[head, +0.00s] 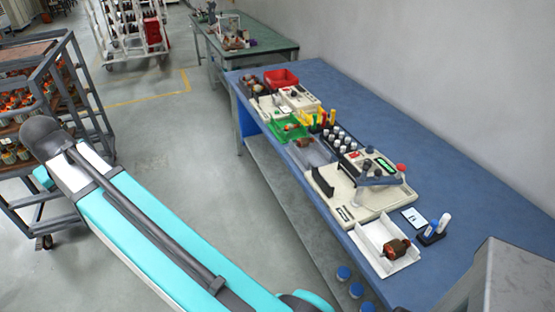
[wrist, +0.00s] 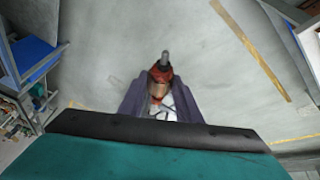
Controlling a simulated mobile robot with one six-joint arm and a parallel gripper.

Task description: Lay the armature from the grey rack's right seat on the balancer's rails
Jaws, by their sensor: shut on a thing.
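In the wrist view my gripper (wrist: 160,98) is shut on an armature (wrist: 160,76). The armature has a grey shaft end, a red-orange winding and a copper-coloured part, and points away from me over the floor. The gripper and held armature do not show in the head view. There, the balancer (head: 348,198), a beige machine with a green display and dark upright parts, stands on the blue bench. Its rails are too small to make out clearly. A grey tray-like holder (head: 318,154) lies beyond it; I cannot tell whether this is the grey rack.
A white tray (head: 372,232) with another armature (head: 396,250) sits at the balancer's near side. A green tray (head: 285,130) and red bin (head: 281,79) are farther along. A dark cart (head: 50,95) stands left; floor (head: 205,140) between is clear.

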